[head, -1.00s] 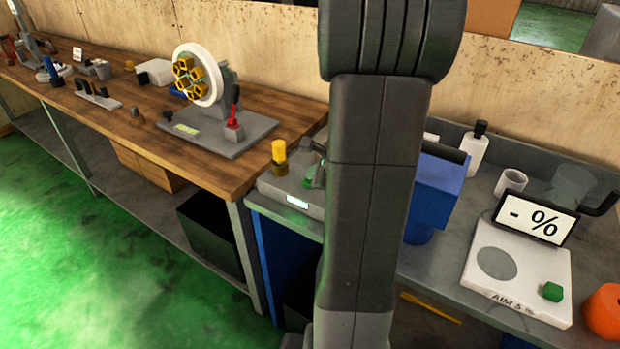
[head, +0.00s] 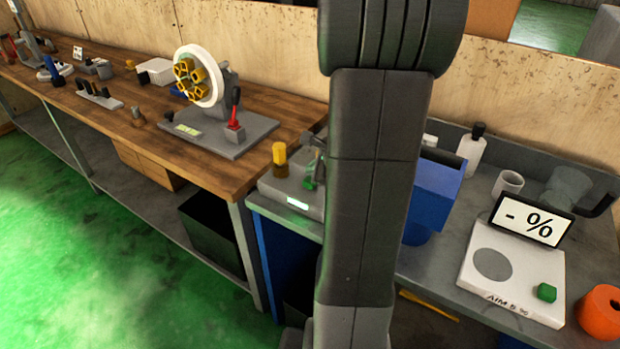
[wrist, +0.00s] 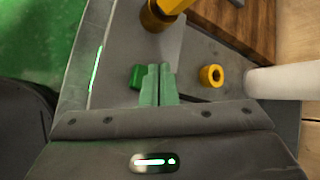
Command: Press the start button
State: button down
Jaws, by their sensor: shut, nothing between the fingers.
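A green button (wrist: 136,76) sits on the grey grinder housing (wrist: 110,85) in the wrist view. My gripper (wrist: 159,68) is shut and empty, its two green-tinted fingers side by side just right of the button. A narrow gap seems to separate them; I cannot tell the height of the fingertips above the housing. In the head view the grey machine (head: 278,190) stands at the end of the wooden bench, with a small green part (head: 309,183) partly hidden by my arm. My gripper cannot be made out clearly there.
A yellow knob (wrist: 161,12), a yellow ring (wrist: 211,75) and a white cylinder (wrist: 285,80) are close by in the wrist view. In the head view, a blue container (head: 437,185) and a white scale (head: 510,275) with its own green button (head: 546,292) stand to the right.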

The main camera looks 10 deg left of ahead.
jog(key=shift+r+p, duration=1.9)
jog(key=shift+r, duration=0.5)
jog(key=shift+f, duration=0.1)
jog(key=shift+s+f, duration=0.1)
jog(key=shift+s, duration=0.05)
